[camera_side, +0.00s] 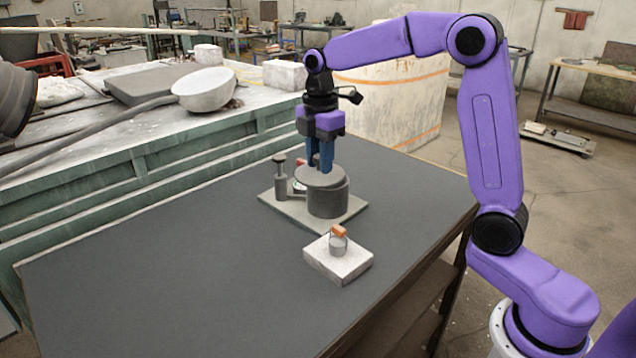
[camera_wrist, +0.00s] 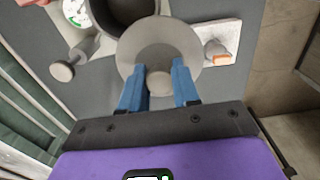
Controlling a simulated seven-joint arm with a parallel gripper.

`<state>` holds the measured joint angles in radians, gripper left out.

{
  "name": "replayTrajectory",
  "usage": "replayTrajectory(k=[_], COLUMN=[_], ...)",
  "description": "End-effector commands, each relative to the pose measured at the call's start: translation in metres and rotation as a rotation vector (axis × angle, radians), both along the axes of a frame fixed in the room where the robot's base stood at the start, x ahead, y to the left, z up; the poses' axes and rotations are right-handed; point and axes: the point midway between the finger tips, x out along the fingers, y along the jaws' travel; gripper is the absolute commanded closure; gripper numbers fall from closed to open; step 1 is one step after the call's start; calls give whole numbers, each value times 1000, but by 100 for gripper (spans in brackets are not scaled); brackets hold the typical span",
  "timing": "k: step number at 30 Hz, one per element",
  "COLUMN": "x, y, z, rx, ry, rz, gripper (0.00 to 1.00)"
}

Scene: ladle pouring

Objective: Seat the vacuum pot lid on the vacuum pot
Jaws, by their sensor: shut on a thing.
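The vacuum pot lid (camera_side: 318,178) is a grey disc held roughly level over the vacuum pot (camera_side: 327,203). My gripper (camera_side: 320,167) points down, with its blue fingers shut on the lid's knob. In the wrist view, my gripper (camera_wrist: 160,78) has the knob between the fingers, and the lid (camera_wrist: 160,45) spreads out beyond them. The dark open mouth of the pot (camera_wrist: 125,12) shows past the lid's upper left edge, so the lid is offset from it in that view. The side view does not clearly show the gap between lid and pot rim.
The pot stands on a flat grey plate (camera_side: 340,217) with a knobbed post (camera_side: 280,182) and a dial gauge (camera_wrist: 76,10) beside it. A white block (camera_side: 338,263) carries a small orange-topped item (camera_side: 338,240) in front. The table's left part is clear.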

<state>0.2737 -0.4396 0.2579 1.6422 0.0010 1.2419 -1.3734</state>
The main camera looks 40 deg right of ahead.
Motion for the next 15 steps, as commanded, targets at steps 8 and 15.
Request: replayTrajectory(k=[8,15], x=[34,38], y=[-58,-67], z=[7,2], rx=[1,1], ry=[-2,0], rz=[-1,1], gripper=[100,100])
